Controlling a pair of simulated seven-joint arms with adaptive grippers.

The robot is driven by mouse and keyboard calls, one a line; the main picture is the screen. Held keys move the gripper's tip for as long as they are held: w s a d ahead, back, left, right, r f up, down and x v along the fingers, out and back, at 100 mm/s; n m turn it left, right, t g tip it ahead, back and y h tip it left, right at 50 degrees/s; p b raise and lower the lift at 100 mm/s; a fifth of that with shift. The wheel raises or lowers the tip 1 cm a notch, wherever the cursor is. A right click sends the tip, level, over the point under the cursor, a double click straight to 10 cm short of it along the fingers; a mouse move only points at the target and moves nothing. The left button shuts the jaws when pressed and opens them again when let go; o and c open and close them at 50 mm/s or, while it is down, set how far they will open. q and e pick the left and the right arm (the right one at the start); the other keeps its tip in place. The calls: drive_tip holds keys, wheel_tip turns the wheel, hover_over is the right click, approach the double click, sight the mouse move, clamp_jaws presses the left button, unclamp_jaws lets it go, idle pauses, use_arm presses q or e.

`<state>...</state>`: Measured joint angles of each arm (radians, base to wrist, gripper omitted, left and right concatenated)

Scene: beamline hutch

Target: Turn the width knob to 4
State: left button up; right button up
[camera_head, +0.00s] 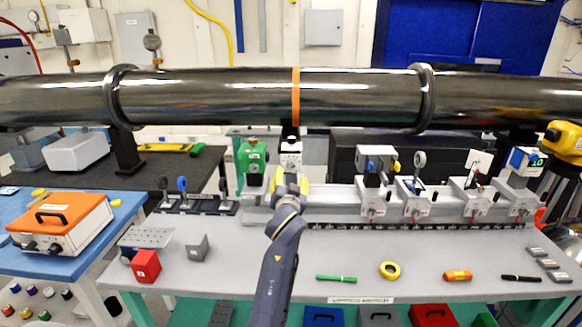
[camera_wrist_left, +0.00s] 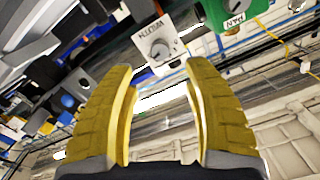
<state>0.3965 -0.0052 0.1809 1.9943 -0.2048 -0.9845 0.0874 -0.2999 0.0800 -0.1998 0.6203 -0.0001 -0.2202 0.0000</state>
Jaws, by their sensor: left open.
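The width knob (camera_wrist_left: 160,50) is a round grey-white knob on a white box marked WIDTH, seen in the left wrist view just beyond my fingertips. In the head view the white width box (camera_head: 291,147) stands on the rail behind my gripper, which partly hides it. My left gripper (camera_head: 291,184) has yellow fingers and is open. In the left wrist view the fingers of my left gripper (camera_wrist_left: 158,78) are spread to either side below the knob, apart from it, with nothing between them. The number the knob points to is too small to read. My right gripper is not in view.
A green box marked PAN (camera_wrist_left: 235,12) is beside the width box; it also shows in the head view (camera_head: 253,157). A long dark pipe (camera_head: 350,97) runs across above. Small loose items, such as a yellow tape ring (camera_head: 389,270), lie on the grey table (camera_head: 225,275).

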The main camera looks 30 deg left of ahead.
sight(291, 167)
use_arm(q)
drive_tip(key=x, duration=0.9)
drive_tip(key=shift+w+a, duration=0.15)
drive_tip(key=shift+w, duration=0.05)
clamp_jaws()
